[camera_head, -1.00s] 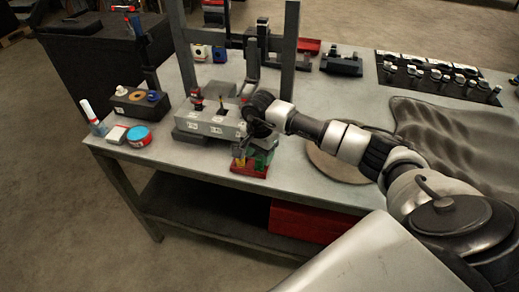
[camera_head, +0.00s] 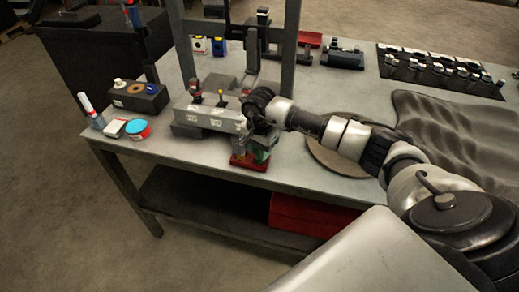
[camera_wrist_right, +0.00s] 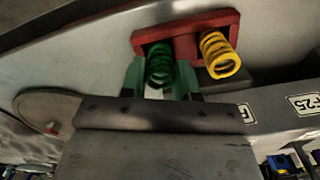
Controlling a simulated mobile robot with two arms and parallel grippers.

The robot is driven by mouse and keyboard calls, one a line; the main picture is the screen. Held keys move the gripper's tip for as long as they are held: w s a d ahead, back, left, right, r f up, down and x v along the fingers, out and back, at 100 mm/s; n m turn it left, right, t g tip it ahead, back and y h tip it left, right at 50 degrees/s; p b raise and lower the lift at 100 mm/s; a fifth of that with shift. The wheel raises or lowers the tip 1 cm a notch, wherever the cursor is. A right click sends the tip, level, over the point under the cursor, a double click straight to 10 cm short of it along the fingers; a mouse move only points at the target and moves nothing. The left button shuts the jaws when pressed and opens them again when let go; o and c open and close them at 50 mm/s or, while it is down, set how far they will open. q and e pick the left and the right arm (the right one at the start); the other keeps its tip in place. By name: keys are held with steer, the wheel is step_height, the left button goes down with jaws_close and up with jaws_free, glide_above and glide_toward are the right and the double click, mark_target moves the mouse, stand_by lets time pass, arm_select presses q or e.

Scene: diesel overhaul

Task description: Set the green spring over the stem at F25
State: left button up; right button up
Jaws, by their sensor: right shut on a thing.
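The green spring (camera_wrist_right: 160,66) is between the greenish fingers of my right gripper (camera_wrist_right: 159,74), which is shut on it. The spring is at the red holder (camera_wrist_right: 185,27); I cannot tell whether it is lifted clear. In the head view the right gripper (camera_head: 255,148) is low over the red holder (camera_head: 249,164) at the bench's front edge. The F25 label (camera_wrist_right: 303,103) is on the grey block's side, at the right of the wrist view. The grey block (camera_head: 208,116) carries upright parts on top; which is the F25 stem is unclear. My left gripper is not in view.
A yellow spring (camera_wrist_right: 221,54) stands in the same red holder. A dark press frame (camera_head: 292,50) rises behind the block. A dark cloth (camera_head: 455,130) lies at the right.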

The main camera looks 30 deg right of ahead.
step_height(320, 180, up, 10)
steer(key=p, duration=0.5)
steer(key=shift+r, duration=0.15)
stand_by(1.1)
